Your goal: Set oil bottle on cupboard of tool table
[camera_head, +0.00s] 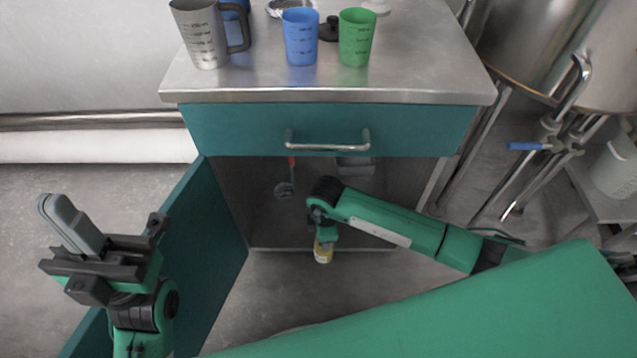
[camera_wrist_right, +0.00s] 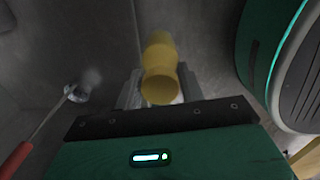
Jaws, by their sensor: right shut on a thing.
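The oil bottle, yellow, shows between the fingers of my right gripper (camera_wrist_right: 160,95) in the right wrist view, where the bottle (camera_wrist_right: 160,60) fills the centre. In the head view, the bottle (camera_head: 322,253) shows below my right wrist, at the front edge of the cupboard floor. My right gripper is shut on it; its fingers are mostly hidden in the head view. The cupboard (camera_head: 235,195) of the tool table (camera_head: 330,92) is open, below the teal drawer. My left gripper (camera_head: 70,222) is raised at the left, its fingers together, with nothing visible between them.
The teal cupboard door (camera_head: 205,255) stands open at the left. A red-handled ladle (camera_head: 285,187) and a grey box (camera_head: 354,167) are inside the cupboard. A steel jug (camera_head: 205,40), blue cup (camera_head: 300,40) and green cup (camera_head: 356,38) stand on top. Metal tank legs stand at the right.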

